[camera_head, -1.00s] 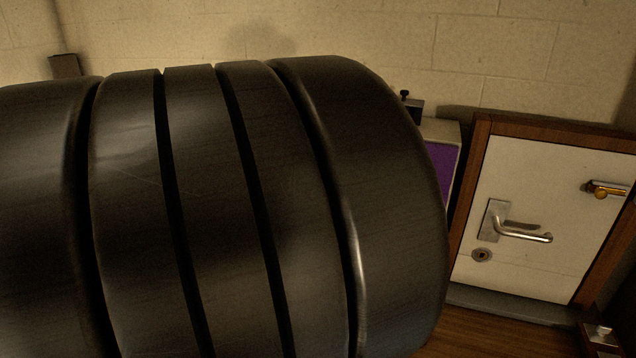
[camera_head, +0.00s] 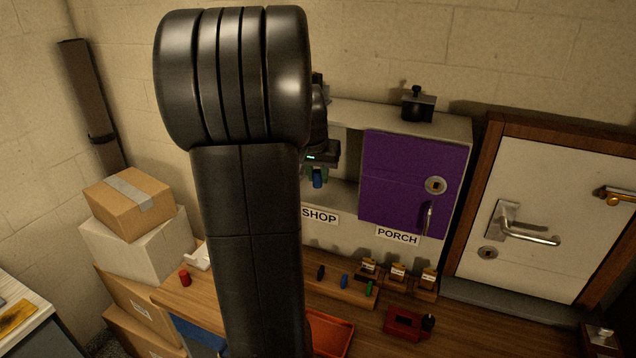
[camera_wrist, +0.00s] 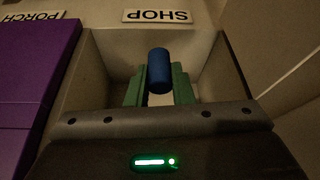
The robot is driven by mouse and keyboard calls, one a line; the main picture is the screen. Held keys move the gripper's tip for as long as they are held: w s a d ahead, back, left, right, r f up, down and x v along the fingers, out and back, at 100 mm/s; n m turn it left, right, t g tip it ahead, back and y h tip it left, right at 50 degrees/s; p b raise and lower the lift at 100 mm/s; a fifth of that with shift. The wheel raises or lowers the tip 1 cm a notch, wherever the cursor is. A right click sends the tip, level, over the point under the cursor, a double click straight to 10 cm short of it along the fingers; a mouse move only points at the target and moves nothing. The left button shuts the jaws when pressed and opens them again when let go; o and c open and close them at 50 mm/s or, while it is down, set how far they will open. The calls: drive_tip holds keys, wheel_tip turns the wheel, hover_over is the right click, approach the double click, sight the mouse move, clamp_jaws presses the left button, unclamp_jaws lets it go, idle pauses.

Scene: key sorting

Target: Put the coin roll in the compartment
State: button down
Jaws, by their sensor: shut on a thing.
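The coin roll is a blue cylinder (camera_wrist: 159,72), held between the green fingers of my gripper (camera_wrist: 160,88) in the wrist view. It also shows small and dark blue in the head view (camera_head: 318,178), below my wrist. The open compartment (camera_head: 345,190) over the SHOP label (camera_head: 320,216) is left of the purple PORCH door (camera_head: 405,178). My gripper is at this compartment's opening. In the wrist view, the compartment's pale walls (camera_wrist: 215,62) lie around and behind the roll. My arm hides the compartment's left part in the head view.
The purple door is shut. A black object (camera_head: 418,103) stands on the cabinet top. A red cylinder (camera_head: 184,278), an orange tray (camera_head: 328,332) and a dark red item (camera_head: 406,323) are on the wooden bench. Cardboard boxes (camera_head: 130,203) are stacked at left.

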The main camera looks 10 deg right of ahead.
drive_tip(key=shift+w+d+f+p, duration=0.4)
drive_tip(key=shift+w+d+f, duration=0.45)
drive_tip(key=shift+w+f, duration=0.25)
wheel_tip(320, 180, down, 4)
drive_tip(key=shift+r+p, duration=0.15)
drive_tip(key=shift+p, duration=0.2)
drive_tip(key=shift+w+f+p, duration=0.2)
drive_tip(key=shift+f+p, duration=0.1)
drive_tip(key=shift+f, duration=0.2)
drive_tip(key=shift+f, duration=0.2)
drive_tip(key=c, duration=1.3)
unclamp_jaws()
drive_tip(key=shift+o, duration=0.2)
